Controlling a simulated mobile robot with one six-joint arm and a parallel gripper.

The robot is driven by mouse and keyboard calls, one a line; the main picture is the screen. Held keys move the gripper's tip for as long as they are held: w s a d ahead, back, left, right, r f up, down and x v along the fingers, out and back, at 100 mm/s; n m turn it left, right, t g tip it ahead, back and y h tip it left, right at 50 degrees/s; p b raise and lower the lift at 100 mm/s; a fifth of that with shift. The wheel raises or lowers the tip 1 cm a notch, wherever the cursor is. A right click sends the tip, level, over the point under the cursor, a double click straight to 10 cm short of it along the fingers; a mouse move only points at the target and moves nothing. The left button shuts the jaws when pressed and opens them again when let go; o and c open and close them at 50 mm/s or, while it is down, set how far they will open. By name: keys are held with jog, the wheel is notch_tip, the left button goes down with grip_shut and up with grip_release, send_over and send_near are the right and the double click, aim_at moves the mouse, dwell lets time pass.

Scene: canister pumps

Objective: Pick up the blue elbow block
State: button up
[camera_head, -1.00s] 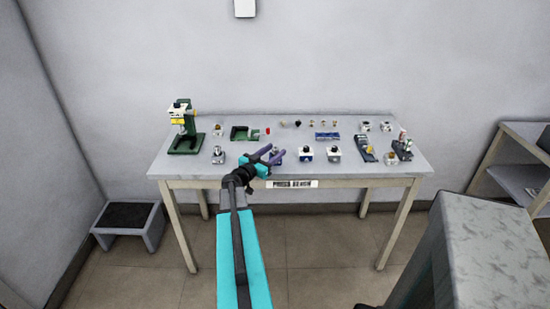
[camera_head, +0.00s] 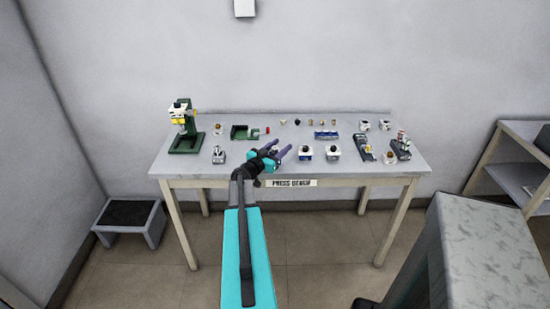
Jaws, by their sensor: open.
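My gripper (camera_head: 283,146) is open, with its two purple fingers spread over the front middle of the bench. Nothing shows between the fingers. Just right of it stands a small white and blue block with a dark top (camera_head: 305,153). A similar pale block with a dark top (camera_head: 333,153) is farther right. The parts are too small to tell which one is the blue elbow block. The gripper hides a patch of bench beneath and behind it.
The bench (camera_head: 190,164) carries a green press (camera_head: 185,140) at left, a green tray (camera_head: 240,132), a blue rack (camera_head: 326,135) and several small parts. Grey fixtures (camera_head: 401,148) stand at right. A step stool (camera_head: 128,218) is on the floor at left.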

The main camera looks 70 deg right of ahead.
grip_shut()
jog(key=shift+r, duration=0.2)
jog(key=shift+r+b, duration=0.55)
jog(key=shift+r, duration=0.35)
jog(key=shift+s+a+r+b, duration=0.1)
jog(key=shift+a+r+b, duration=0.35)
jog(key=shift+r, duration=0.15)
jog(key=s+a+r+p, duration=0.1)
jog(key=s+a, duration=0.2)
jog(key=a, duration=1)
jog(key=shift+s+a+r+p, duration=0.15)
jog(key=shift+a+r+p, duration=0.2)
jog(key=shift+r, duration=0.05)
